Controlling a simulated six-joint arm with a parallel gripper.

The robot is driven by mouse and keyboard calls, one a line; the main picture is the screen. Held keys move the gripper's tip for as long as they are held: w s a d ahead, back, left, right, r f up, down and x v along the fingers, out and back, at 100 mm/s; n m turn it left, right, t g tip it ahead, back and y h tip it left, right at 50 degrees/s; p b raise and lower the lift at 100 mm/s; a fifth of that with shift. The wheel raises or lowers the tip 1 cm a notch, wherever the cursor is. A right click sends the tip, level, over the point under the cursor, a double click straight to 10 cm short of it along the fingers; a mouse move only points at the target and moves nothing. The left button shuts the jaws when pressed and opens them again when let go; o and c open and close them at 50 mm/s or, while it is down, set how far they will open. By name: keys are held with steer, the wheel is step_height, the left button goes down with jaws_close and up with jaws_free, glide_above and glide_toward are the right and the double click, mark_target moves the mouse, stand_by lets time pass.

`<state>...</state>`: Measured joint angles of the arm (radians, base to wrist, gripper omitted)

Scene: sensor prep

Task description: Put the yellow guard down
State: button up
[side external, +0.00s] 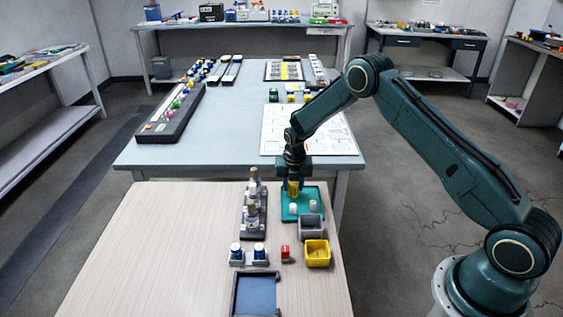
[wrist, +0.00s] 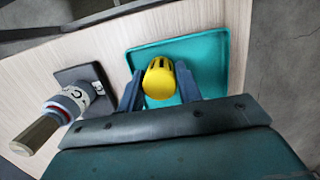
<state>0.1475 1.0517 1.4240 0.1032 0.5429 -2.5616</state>
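The yellow guard (wrist: 159,82) is a small rounded piece between the two fingers of my gripper (wrist: 159,86) in the wrist view, with a finger against each side. In the side view the guard (side external: 293,189) shows below my gripper (side external: 292,184), which points down over the back part of the teal tray (side external: 304,216). The tray also fills the area beneath the guard in the wrist view (wrist: 212,50). I cannot tell whether the guard touches the tray floor.
White pieces (side external: 292,209) stand in the tray's front part. A dark rack with bottles (side external: 252,217) is left of it. A grey bin (side external: 310,227), yellow bin (side external: 317,254) and red block (side external: 285,253) lie in front. The table's left side is clear.

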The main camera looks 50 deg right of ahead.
mark_target(294, 185)
steer(key=o, duration=0.3)
steer(key=shift+o, duration=0.2)
steer(key=shift+r, duration=0.2)
step_height(294, 185, up, 12)
steer(key=s+a, duration=0.1)
steer(key=shift+s+a, duration=0.15)
stand_by(0.7)
